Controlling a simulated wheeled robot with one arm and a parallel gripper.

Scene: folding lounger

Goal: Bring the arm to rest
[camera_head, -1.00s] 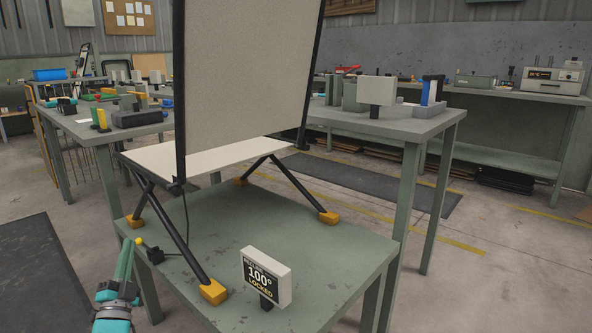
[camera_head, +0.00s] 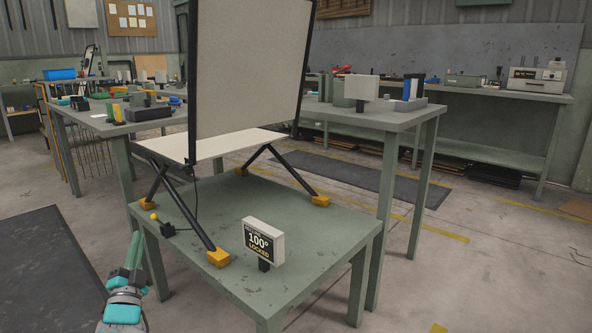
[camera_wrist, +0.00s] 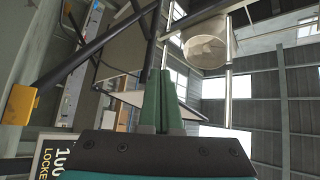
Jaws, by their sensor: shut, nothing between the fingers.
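My gripper (camera_head: 133,250) is at the lower left of the head view, beside the near left edge of the green table (camera_head: 300,215) and apart from it. Its green fingers (camera_wrist: 163,100) show in the wrist view, shut together with nothing between them. The folding lounger stands on the table with its pale backrest (camera_head: 245,70) raised steeply and its seat (camera_head: 215,145) flat. Its black legs end in orange feet (camera_head: 219,257). A small display (camera_head: 263,240) at the table's front reads 100° and LOCKED.
A small black part with a yellow knob (camera_head: 155,217) sits at the table's left edge. Other benches (camera_head: 400,117) with tools stand behind. A dark mat (camera_head: 45,275) lies on the floor at left. Floor is clear at the right.

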